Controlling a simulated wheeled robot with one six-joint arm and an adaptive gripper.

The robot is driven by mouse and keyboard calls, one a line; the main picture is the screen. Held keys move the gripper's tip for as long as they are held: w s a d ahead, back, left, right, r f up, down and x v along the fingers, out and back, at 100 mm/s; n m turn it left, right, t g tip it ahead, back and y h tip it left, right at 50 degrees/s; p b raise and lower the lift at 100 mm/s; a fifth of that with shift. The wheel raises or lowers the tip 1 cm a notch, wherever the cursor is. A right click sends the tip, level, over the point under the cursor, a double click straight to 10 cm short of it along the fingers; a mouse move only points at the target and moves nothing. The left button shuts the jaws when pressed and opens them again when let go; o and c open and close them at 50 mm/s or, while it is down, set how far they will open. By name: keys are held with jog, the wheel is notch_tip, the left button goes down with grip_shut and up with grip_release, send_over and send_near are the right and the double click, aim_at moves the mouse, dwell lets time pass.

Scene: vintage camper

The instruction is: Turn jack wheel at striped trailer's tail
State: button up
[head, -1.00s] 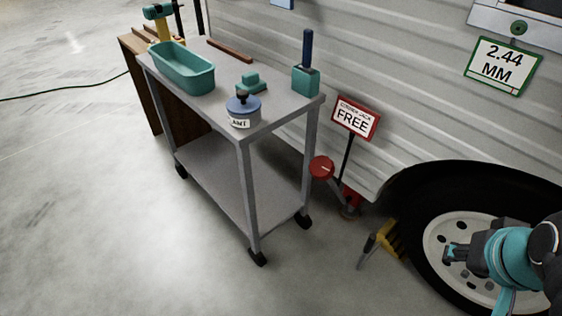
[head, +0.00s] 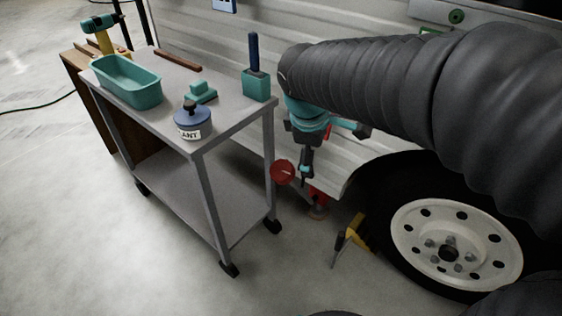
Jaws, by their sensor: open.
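The jack wheel (head: 282,172) is a red disc with a pale mark, low beside the cart's front right leg. A red jack (head: 318,197) stands on the floor under the tail corner of the pale ribbed trailer (head: 345,22). My gripper (head: 304,178) points down just right of the wheel, in front of the trailer side. It is open, with nothing seen between its fingers. In the picture it is close to the wheel's right edge; whether they touch I cannot tell. My dark arm crosses the upper right and hides part of the trailer.
A grey wheeled cart (head: 232,120) stands left of the jack wheel, carrying a teal tub (head: 128,82), a blue pot (head: 192,122) and a teal brush holder (head: 257,84). A yellow chock (head: 357,236) sits by the trailer tyre (head: 372,200). The floor at left is open.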

aim_at(279, 171)
jog(key=w+a+f+n+h, duration=0.1)
jog(key=w+a+f+n, duration=0.25)
jog(key=a, duration=0.25)
jog(key=w+a+f+n, duration=0.2)
jog(key=w+a+n, duration=0.2)
jog(key=a+n, duration=0.1)
jog(key=b+x, duration=0.2)
jog(key=x, duration=1.2)
jog(key=shift+s+d, duration=0.1)
jog(key=shift+s, duration=0.05)
jog(key=c, duration=1.2)
